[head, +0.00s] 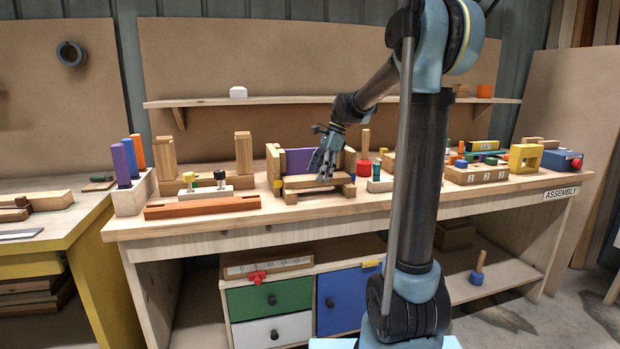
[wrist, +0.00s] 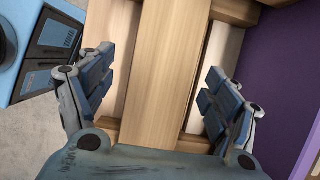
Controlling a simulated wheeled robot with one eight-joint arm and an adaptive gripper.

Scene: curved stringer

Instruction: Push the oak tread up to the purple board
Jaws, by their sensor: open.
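The oak tread (head: 312,182) is a flat wooden plank lying across the front of a small wooden frame on the bench. In the wrist view the oak tread (wrist: 158,60) runs up the middle of the picture. The purple board (head: 299,160) stands upright behind it; in the wrist view the purple board (wrist: 280,70) is at the right. A pale strip of gap shows between tread and board. My gripper (head: 323,166) is above the tread, open and empty. In the wrist view its fingers (wrist: 158,90) lie on either side of the tread, apart from its edges.
Wooden side posts (head: 273,163) flank the purple board. An orange-brown bar (head: 203,207) lies to the left on the workbench. A shelf (head: 330,100) runs along the back wall.

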